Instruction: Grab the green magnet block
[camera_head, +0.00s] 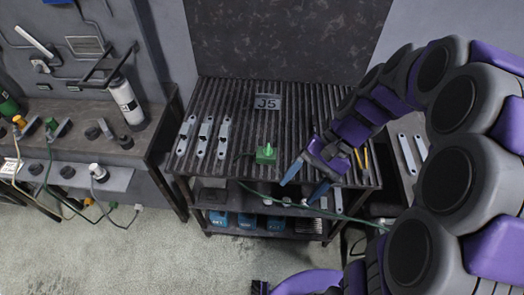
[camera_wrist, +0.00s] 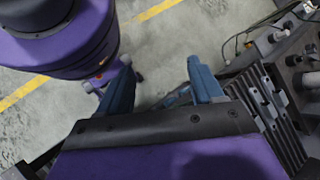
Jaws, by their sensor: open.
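The green magnet block (camera_head: 266,154) sits on the slatted top of the metal rack (camera_head: 232,110), near its front edge, with a small green stub standing up from it. My gripper (camera_head: 303,183) is to the right of the block and apart from it, its two blue fingers spread with nothing between them. In the wrist view my gripper (camera_wrist: 160,92) also shows spread fingers, with floor beyond. I cannot make out the block in the wrist view.
Several galvanized brackets (camera_head: 203,137) lie at the left of the rack top. A "J5" plate (camera_head: 267,102) stands behind the block. Yellow-handled tools (camera_head: 361,160) lie right of my gripper. A green cable (camera_head: 300,208) runs along the rack's front. A workbench (camera_head: 150,140) stands left.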

